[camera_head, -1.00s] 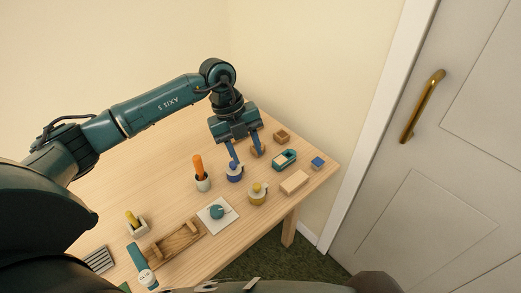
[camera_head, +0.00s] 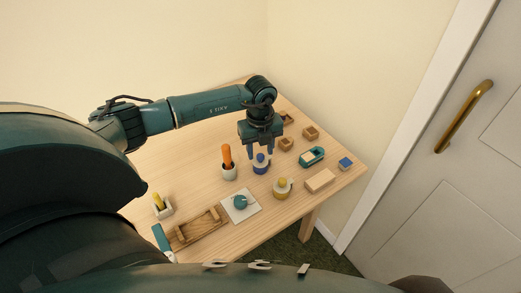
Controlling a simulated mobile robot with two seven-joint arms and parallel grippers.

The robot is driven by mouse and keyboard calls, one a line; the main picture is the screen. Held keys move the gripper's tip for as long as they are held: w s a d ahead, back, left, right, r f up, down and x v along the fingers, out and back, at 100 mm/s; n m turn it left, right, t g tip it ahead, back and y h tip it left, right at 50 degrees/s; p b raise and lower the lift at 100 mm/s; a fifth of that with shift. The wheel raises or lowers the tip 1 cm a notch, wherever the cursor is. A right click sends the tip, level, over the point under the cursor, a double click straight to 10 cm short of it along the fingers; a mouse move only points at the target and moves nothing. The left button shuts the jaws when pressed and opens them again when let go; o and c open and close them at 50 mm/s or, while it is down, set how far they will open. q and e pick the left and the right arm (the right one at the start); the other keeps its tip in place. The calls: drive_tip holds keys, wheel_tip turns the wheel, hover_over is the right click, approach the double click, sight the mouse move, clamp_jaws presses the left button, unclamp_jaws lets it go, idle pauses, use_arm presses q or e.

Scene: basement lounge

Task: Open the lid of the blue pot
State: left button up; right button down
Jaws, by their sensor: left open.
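The blue pot (camera_head: 260,168) stands upright on the wooden table (camera_head: 180,165), its blue lid and knob (camera_head: 260,158) on top. My left gripper (camera_head: 261,155) comes down from above at the pot, with its fingers pointing down around the knob. Its jaws are open. I cannot tell whether the fingers touch the lid. My right gripper is not in view.
A white cup with an orange-handled tool (camera_head: 228,168) stands close left of the pot. A yellow-lidded pot (camera_head: 282,188) is close in front right. Small wooden boxes (camera_head: 310,132) and a teal holder (camera_head: 312,156) are right.

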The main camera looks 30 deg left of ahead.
use_arm(q)
drive_tip(key=shift+f, duration=0.55)
clamp_jaws()
